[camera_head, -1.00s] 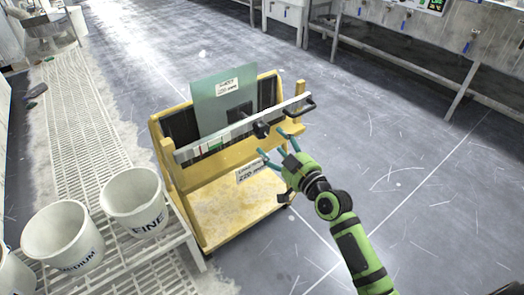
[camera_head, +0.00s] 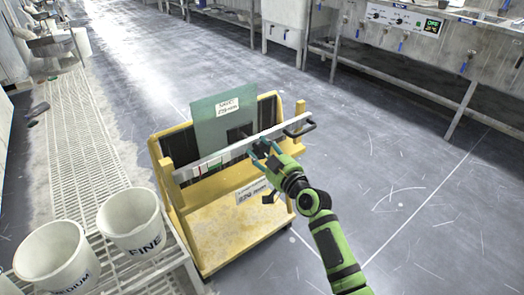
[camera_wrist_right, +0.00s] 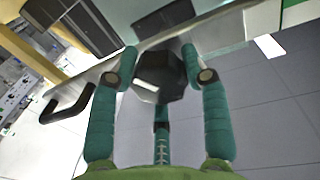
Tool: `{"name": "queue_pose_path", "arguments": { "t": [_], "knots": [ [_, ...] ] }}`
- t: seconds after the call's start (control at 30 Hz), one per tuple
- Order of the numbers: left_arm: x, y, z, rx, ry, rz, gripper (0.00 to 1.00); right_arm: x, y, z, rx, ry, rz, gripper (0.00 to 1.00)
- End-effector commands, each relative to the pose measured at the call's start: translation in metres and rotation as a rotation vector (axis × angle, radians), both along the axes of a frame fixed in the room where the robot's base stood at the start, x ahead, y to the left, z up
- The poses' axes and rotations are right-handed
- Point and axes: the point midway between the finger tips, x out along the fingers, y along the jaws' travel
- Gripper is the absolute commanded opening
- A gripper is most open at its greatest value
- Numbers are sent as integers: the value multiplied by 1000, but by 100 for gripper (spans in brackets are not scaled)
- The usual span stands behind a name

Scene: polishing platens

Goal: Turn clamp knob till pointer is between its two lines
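The dark, faceted clamp knob (camera_head: 262,149) is on the front of the pale clamp bar (camera_head: 215,158) across the yellow cart. In the right wrist view the knob (camera_wrist_right: 160,76) sits between the two side fingertips of my right gripper. My right gripper (camera_head: 266,153) has teal fingers, spread around the knob; I cannot tell whether they touch it. Its third finger shows below the knob in the wrist view. Small coloured marks (camera_head: 196,170) show on the bar's left part; the pointer and its two lines are too small to make out. My left gripper is out of view.
The yellow cart (camera_head: 225,225) holds a green labelled plate (camera_head: 215,122). A black handle (camera_head: 299,125) sticks out at the bar's right end. White FINE (camera_head: 130,218) and MEDIUM (camera_head: 57,250) buckets stand on the grating at left. The floor to the right is clear.

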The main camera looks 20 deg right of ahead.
Motion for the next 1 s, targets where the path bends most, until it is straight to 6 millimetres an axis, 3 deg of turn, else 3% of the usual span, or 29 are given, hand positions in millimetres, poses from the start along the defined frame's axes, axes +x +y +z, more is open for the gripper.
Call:
{"name": "queue_pose_path", "arguments": {
  "t": [0.43, 1.0],
  "knots": [
    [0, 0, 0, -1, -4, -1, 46, 0, 0, 2, 36, 11, 0, 13],
    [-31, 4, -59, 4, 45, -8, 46, 1, -1, 5, 425, 150, -1, 13]
  ]
}}
